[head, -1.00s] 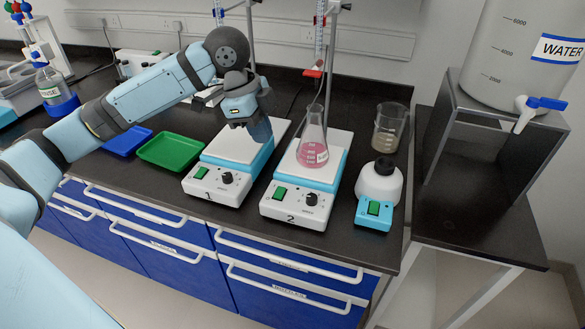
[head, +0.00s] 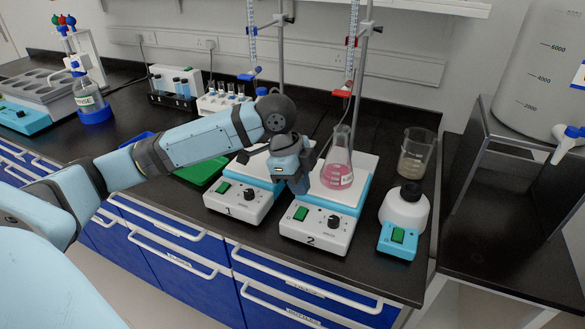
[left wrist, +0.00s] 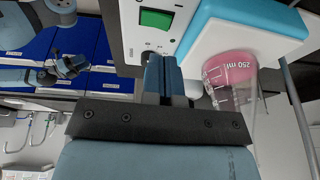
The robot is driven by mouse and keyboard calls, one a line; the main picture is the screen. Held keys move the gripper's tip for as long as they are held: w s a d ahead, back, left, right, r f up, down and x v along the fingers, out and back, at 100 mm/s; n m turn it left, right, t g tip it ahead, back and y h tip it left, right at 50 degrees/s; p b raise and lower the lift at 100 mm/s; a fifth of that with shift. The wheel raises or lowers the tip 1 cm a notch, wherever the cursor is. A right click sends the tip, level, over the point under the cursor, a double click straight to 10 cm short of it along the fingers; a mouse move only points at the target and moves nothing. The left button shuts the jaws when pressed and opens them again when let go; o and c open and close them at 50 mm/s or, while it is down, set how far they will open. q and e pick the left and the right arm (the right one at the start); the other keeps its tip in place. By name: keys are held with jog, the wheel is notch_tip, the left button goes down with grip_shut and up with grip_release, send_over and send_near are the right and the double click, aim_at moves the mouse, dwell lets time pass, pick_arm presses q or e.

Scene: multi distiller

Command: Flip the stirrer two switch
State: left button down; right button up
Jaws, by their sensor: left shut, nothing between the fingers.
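Stirrer two (head: 318,236) is a white and blue hot plate marked 2, with a green switch (head: 300,213) and a black knob on its front panel. A flask of pink liquid (head: 338,172) stands on its plate. My left gripper (head: 299,188) is shut and empty, just behind and above the green switch, between the two stirrers. In the left wrist view, the closed fingers (left wrist: 163,75) point at the front panel, a little off the green switch (left wrist: 155,19). I cannot tell whether they touch the panel. My right gripper (left wrist: 70,66) shows small at the left there; its jaws are unclear.
Stirrer one (head: 238,203) stands just left, partly behind my left arm. Burette stands rise behind. The bench front edge is clear.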

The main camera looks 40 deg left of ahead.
aim_at(304, 209)
pick_arm(q)
jog(key=x, duration=0.2)
jog(key=a+x, duration=0.1)
jog(key=x, duration=0.1)
jog(key=shift+f+b, duration=0.15)
jog(key=shift+b, duration=0.25)
jog(key=shift+f, duration=0.35)
jog(key=shift+w+r+p, duration=0.15)
jog(key=shift+r+p, duration=0.05)
jog(key=shift+p, duration=0.7)
jog(key=shift+f, duration=0.35)
jog(key=shift+s+d+r+p, duration=0.1)
jog(key=shift+s+r+p, duration=0.15)
jog(key=shift+s+p, duration=0.25)
jog(key=shift+s+d+p, duration=0.1)
jog(key=shift+s+p, duration=0.15)
jog(key=shift+p, duration=0.1)
pick_arm(e)
jog(key=shift+r, duration=1.25)
